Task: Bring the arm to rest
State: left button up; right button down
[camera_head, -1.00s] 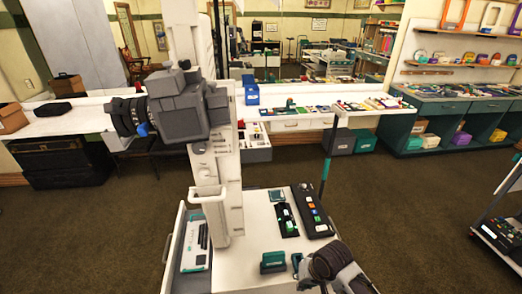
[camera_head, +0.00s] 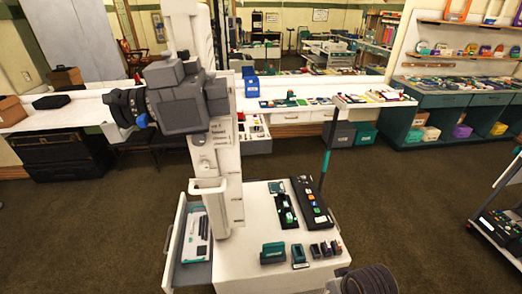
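A dark ribbed section of what looks like my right arm (camera_head: 370,280) shows at the bottom edge, right of centre, over the front right corner of the white cart (camera_head: 240,265). Its hand end is cut off by the frame, so no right gripper fingers show. My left arm and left gripper are not in the picture. Nothing held by either gripper can be seen.
The cart carries a white column (camera_head: 228,170) with a grey camera-like device (camera_head: 180,95), a teal block (camera_head: 273,253), several small dark blocks (camera_head: 325,249) and a long black tray (camera_head: 312,203). An open drawer (camera_head: 178,240) juts left.

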jog(key=s+d+f+g+b, duration=0.1)
jog(key=s+f, duration=0.1)
jog(key=f, duration=1.6)
jog(key=s+d+f+b, duration=0.1)
jog(key=s+f, duration=0.1)
jog(key=f, duration=1.6)
jog(key=s+d+f+b, duration=0.1)
jog(key=s+f, duration=0.9)
jog(key=s, duration=0.1)
jog(key=s+d+f+g+b, duration=0.1)
jog(key=s+d+f, duration=0.1)
jog(key=s+f, duration=0.8)
jog(key=shift+s+d+f+n+g+h, duration=0.2)
jog(key=shift+s+d+n+g+h, duration=0.1)
jog(key=shift+s, duration=0.3)
jog(key=shift+a, duration=0.1)
